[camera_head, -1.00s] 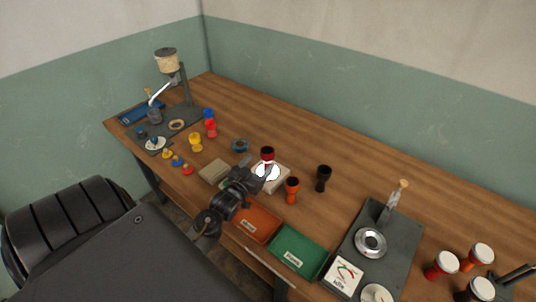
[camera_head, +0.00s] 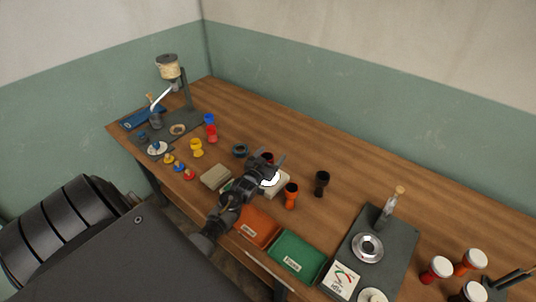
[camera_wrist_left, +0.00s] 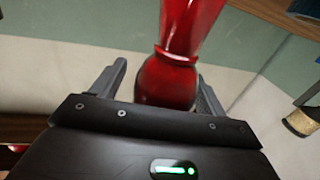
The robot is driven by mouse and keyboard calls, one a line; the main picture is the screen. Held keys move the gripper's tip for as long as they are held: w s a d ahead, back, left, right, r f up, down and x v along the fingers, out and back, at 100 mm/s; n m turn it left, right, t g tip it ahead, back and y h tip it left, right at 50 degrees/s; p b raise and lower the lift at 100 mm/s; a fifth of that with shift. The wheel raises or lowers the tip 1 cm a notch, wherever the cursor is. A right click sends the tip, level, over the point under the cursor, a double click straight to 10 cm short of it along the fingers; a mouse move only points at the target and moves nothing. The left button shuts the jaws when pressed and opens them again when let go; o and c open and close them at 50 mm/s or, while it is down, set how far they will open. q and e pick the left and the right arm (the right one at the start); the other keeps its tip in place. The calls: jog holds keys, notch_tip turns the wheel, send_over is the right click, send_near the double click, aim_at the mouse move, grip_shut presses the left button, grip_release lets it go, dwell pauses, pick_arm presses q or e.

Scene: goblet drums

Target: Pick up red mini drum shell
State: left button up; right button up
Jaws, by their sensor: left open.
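The red mini drum shell (camera_head: 267,157) is dark red and goblet-shaped, partly hidden by my left gripper (camera_head: 266,161) in the head view. It stands at a pale block with a white disc (camera_head: 275,180). In the left wrist view the glossy red shell (camera_wrist_left: 178,75) rises between the two spread fingers of my left gripper (camera_wrist_left: 161,76), its rounded bulb close to the palm. The jaws are open around it; I cannot tell whether a finger touches it. My right gripper is not in view.
An orange shell (camera_head: 291,195) and a black shell (camera_head: 322,183) stand close on the right. A tan block (camera_head: 216,177), an orange tray (camera_head: 277,224) and a green tray (camera_head: 317,263) lie near the front edge. The table's back strip is clear.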

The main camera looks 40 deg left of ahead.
pick_arm(q)
jog(key=c, duration=1.1)
jog(key=shift+c, duration=0.2)
